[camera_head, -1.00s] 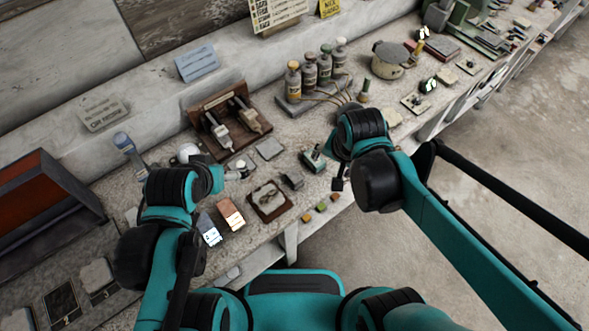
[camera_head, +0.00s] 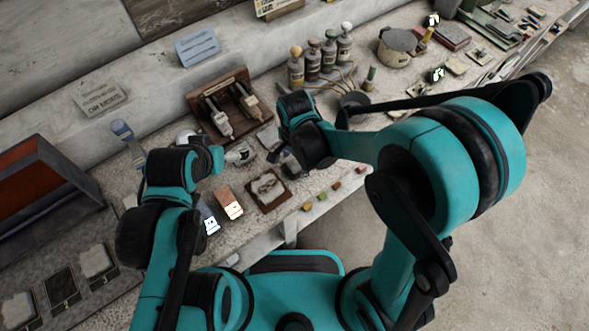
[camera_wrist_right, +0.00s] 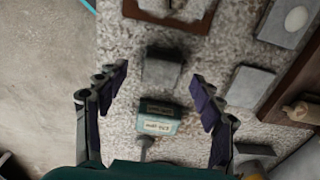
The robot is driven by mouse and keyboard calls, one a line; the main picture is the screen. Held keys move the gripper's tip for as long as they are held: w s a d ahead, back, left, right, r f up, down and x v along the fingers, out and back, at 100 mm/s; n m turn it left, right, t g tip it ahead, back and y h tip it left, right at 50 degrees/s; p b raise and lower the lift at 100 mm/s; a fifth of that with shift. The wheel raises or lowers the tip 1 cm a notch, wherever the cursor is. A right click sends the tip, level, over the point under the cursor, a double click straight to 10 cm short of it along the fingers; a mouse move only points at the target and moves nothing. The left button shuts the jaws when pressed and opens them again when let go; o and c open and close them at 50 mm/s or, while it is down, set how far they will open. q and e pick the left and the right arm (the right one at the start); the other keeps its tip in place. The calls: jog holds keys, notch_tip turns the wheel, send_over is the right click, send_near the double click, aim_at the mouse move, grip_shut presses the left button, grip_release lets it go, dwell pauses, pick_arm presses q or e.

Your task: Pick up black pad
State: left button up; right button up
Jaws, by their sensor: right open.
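A small dark grey-black pad (camera_wrist_right: 162,73) lies on the speckled bench in the right wrist view, between and beyond my open fingers. My right gripper (camera_wrist_right: 160,80) is open and empty above it; no contact shows. A teal block with a pale label (camera_wrist_right: 158,118) lies nearer the palm, also between the fingers. In the head view my right gripper (camera_head: 277,152) points down over the bench and hides part of this area. My left gripper (camera_head: 222,157) is near the bench, and its fingers are not clear.
A brown-framed tray (camera_head: 268,189) and several small coloured cubes (camera_head: 322,196) lie near the bench front. A wooden stand with two tools (camera_head: 222,108) and several bottles (camera_head: 312,63) stand behind. A grey slab (camera_wrist_right: 250,86) lies right of the pad.

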notch_tip(320, 180, down, 3)
jog(key=shift+a+r+b, duration=0.1)
jog(key=shift+r+b, duration=0.05)
jog(key=shift+b, duration=0.2)
jog(key=shift+c, duration=1)
jog(key=c, duration=0.9)
jog(key=shift+r, duration=0.1)
